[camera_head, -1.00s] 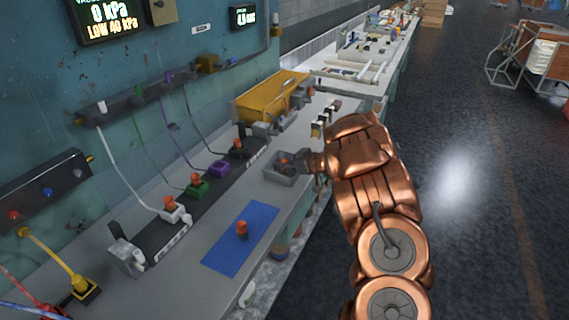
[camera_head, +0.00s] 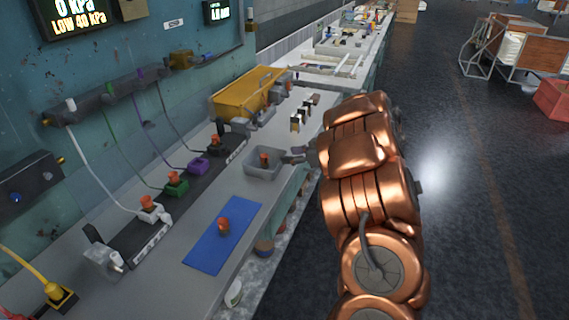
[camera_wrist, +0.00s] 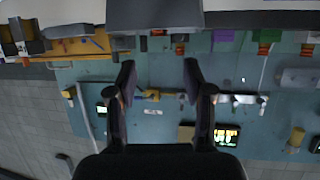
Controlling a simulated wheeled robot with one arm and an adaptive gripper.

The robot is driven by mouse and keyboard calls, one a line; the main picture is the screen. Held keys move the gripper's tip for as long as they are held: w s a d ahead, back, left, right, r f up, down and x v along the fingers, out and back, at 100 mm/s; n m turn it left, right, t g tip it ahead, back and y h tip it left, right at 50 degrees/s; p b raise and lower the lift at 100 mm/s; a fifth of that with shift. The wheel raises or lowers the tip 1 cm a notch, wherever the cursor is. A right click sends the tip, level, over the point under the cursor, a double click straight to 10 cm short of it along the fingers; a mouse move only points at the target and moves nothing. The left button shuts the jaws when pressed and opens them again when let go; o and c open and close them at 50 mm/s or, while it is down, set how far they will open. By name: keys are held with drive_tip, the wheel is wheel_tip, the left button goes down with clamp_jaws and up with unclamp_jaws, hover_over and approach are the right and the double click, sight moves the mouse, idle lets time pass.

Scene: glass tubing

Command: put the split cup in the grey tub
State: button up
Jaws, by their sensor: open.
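The grey tub (camera_head: 249,170) stands near the bench's front edge in the head view. An orange-brown cup (camera_head: 264,158) stands in it. A similar cup (camera_head: 223,226) stands on the blue mat (camera_head: 205,253). I cannot make out a split in either cup. My gripper (camera_head: 292,156) is just right of the tub, outside its rim. In the wrist view my gripper (camera_wrist: 158,82) has its fingers spread with nothing between them. A grey block-like shape (camera_wrist: 153,15) beyond the fingers looks like the tub's side.
A yellow bin (camera_head: 243,92) and small dark and pale blocks (camera_head: 297,121) stand beyond the tub.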

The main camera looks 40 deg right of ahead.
drive_tip(key=shift+s, duration=0.15)
drive_tip(key=w+d+r+h, duration=0.3)
drive_tip(key=r+h, duration=0.1)
drive_tip(key=r, duration=0.1)
drive_tip(key=s+r+m+g+h, duration=0.3)
drive_tip(key=s+r+m+h, duration=0.2)
drive_tip(key=r+h, duration=0.3)
drive_tip(key=s+a+f+g+y, duration=0.2)
drive_tip(key=s+a+f+g, duration=0.1)
drive_tip(key=s+a, duration=0.8)
drive_tip(key=s+a+f+g+y, duration=0.3)
drive_tip(key=s+a+f+g, duration=0.1)
drive_tip(key=s+a, duration=0.8)
drive_tip(key=s+a+f+n+g+y, duration=0.1)
drive_tip(key=s+a+f+g+y, duration=0.1)
drive_tip(key=s+a, duration=1)
drive_tip(key=f+g, duration=0.1)
drive_tip(key=g, duration=0.1)
drive_tip(key=shift+s+f+g, duration=0.2)
drive_tip(key=shift+f+g, duration=0.1)
drive_tip(key=shift+f, duration=0.05)
drive_tip(key=shift+a, duration=0.1)
